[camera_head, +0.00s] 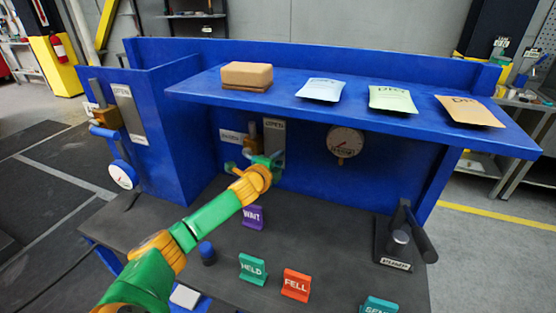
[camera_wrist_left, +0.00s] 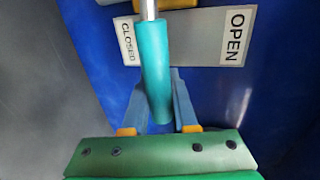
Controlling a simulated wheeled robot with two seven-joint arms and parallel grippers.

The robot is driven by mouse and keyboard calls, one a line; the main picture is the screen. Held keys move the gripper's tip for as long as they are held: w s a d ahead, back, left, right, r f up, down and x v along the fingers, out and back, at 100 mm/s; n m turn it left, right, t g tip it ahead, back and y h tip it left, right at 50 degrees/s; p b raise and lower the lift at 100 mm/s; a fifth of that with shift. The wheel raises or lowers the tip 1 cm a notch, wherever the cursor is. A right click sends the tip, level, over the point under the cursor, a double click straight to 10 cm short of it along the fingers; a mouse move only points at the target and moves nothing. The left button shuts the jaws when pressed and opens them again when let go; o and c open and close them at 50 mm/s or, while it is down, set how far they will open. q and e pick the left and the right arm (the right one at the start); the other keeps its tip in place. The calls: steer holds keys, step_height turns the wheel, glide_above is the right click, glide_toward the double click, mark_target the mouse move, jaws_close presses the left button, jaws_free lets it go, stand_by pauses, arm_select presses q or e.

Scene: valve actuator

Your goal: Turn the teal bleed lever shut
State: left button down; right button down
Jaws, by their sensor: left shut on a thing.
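The teal bleed lever (camera_wrist_left: 153,65) hangs from a metal rod in the left wrist view. It crosses the label plate (camera_wrist_left: 188,40) between CLOSED on the left and OPEN on the right, nearer CLOSED. My left gripper (camera_wrist_left: 160,88) is shut on the lever, with one finger on each side of its lower part. In the head view my left gripper (camera_head: 267,162) is at the blue back panel, just below the brass valve body (camera_head: 253,137), and hides most of the lever. My right gripper is in neither view.
A blue shelf (camera_head: 300,72) overhangs the valve, holding a brown block (camera_head: 246,75) and several packets. A gauge (camera_head: 345,142) is right of the valve. A second valve with a blue handle (camera_head: 104,131) is at left. Small signs and a pump (camera_head: 398,240) stand on the dark bench.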

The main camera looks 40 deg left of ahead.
arm_select(q)
steer(key=shift+f, duration=0.1)
steer(key=c, duration=0.7)
jaws_free()
steer(key=b+v, duration=0.1)
steer(key=v, duration=0.6)
steer(key=shift+f, duration=0.1)
